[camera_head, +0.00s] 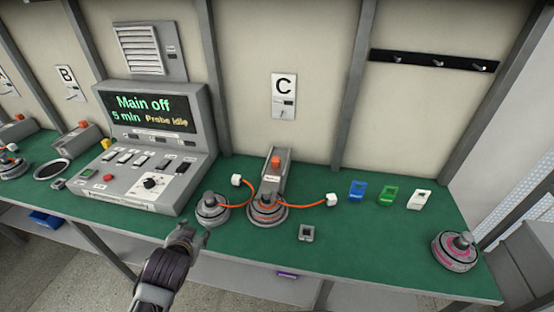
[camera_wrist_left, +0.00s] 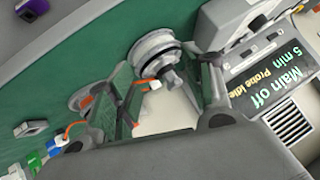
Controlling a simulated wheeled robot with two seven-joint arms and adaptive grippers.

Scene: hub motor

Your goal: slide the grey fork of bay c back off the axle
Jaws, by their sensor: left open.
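Below the sign C (camera_head: 284,97), a grey stand (camera_head: 275,165) with an orange knob on top is at the hub motor (camera_head: 267,212) of bay c. The grey fork is too small to tell apart from this stand, and I cannot tell how it sits on the axle. Orange cables run from the motor to white connectors on both sides. My left gripper (camera_head: 193,234) is open and empty at the bench's front edge, left of bay c. In the left wrist view, a plain grey hub motor (camera_wrist_left: 152,52) shows beyond the open fingers. My right gripper is out of view.
The plain grey motor (camera_head: 211,207) stands left of bay c, near the control console (camera_head: 155,160). A small grey block (camera_head: 306,233) lies in front. Blue, green and white tags (camera_head: 388,196) and a pink-ringed motor (camera_head: 456,250) are right. Green bench top is clear between them.

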